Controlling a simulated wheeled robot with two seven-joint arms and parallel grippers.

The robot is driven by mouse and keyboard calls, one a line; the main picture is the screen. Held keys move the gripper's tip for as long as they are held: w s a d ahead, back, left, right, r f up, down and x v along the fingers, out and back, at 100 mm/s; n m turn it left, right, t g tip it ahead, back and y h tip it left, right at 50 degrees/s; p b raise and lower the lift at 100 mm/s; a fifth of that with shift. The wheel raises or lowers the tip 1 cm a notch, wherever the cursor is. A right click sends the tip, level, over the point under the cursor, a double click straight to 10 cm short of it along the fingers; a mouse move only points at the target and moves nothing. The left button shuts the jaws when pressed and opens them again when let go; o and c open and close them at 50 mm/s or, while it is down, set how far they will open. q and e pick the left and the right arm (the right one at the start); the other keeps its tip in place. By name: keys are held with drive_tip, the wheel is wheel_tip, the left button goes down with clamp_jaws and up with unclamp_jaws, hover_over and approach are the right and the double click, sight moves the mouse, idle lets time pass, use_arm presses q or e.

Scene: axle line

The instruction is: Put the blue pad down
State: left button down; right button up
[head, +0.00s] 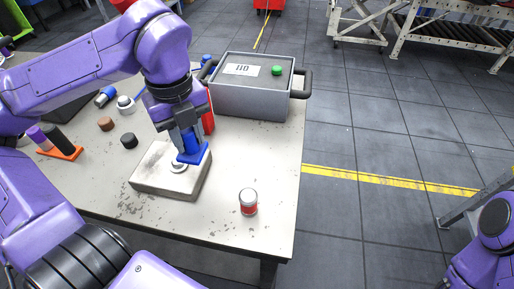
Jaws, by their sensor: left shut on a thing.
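The blue pad (194,156) is a small blue block with an upright grip. My left gripper (187,143) points down and is shut on its upper part. The pad is over the back right part of a pale, worn block (150,182) on the table, next to a white round piece (178,167) on that block. I cannot tell whether the pad touches the block. My right gripper is not in view; only part of my right arm shows at the lower right.
A grey case (250,102) with a green button (277,70) stands behind on the table (230,225). A red-and-white jar (248,201) is near the front right edge. An orange holder (62,153), a brown puck (106,124) and a black puck (129,141) are left.

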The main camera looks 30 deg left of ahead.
use_arm(q)
drive_tip(key=w+d+f+p, duration=0.1)
drive_tip(key=w+d+f, duration=0.1)
drive_tip(key=w+f, duration=0.1)
drive_tip(key=w+d+f, duration=0.2)
drive_tip(key=w, duration=0.1)
drive_tip(key=w+d+f+p, duration=0.1)
drive_tip(key=w+d+f, duration=0.1)
drive_tip(key=w+f, duration=0.1)
drive_tip(key=shift+w+d+f+p, duration=0.25)
drive_tip(key=shift+d+f+p, duration=0.1)
drive_tip(key=shift+d, duration=0.05)
drive_tip(key=f, duration=0.3)
drive_tip(key=shift+d+f, duration=0.2)
drive_tip(key=shift+d, duration=0.05)
drive_tip(key=shift+w+f, duration=0.25)
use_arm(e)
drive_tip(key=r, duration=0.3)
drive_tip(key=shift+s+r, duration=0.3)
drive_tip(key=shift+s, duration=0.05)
use_arm(q)
drive_tip(key=shift+s, duration=0.1)
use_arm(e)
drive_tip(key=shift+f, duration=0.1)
use_arm(q)
drive_tip(key=shift+f, duration=0.2)
drive_tip(key=c, duration=0.8)
unclamp_jaws()
